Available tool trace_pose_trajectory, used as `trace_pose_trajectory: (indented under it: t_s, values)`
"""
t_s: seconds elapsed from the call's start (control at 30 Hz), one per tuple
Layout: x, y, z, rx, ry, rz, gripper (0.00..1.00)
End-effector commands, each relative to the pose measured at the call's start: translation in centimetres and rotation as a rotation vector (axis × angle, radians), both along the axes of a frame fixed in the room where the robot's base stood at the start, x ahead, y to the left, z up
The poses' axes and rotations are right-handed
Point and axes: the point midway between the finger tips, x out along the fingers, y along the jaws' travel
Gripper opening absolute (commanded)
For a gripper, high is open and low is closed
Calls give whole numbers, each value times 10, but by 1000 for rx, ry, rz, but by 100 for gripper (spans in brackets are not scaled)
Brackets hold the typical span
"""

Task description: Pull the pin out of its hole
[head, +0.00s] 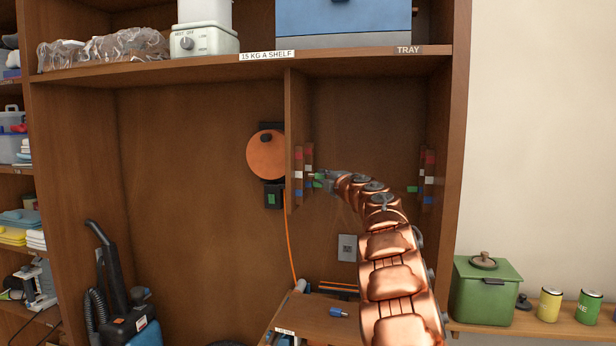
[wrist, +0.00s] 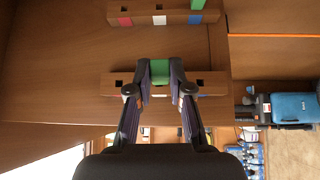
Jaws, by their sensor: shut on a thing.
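My gripper (head: 322,180) is at the left wall of the right-hand bay, beside an upright wooden rail (head: 309,155) with coloured marks. In the wrist view my gripper (wrist: 165,74) has its two dark fingers on either side of a green pin (wrist: 177,70), shut on it. The pin's green also shows at the gripper's tip in the head view (head: 318,184). The fingers hide the pin's inner end and its hole, so I cannot tell how deep it sits. Dark holes show in the rail on both sides of the fingers in the wrist view (wrist: 212,82).
A facing rail (head: 429,175) on the bay's right wall has another green pin (head: 412,189). A second marked rail (wrist: 140,20) lies close by in the wrist view. A shelf (head: 350,63) spans above. A small blue item (head: 338,312) lies on the lower board (head: 318,328).

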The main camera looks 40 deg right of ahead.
Motion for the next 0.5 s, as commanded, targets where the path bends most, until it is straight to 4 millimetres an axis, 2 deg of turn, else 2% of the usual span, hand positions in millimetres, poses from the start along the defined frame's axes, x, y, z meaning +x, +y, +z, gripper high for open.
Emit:
trace_pose_trajectory:
  t_s: [0.5]
  values:
    - [-18, 26, -1, -2, -1, 0, 0]
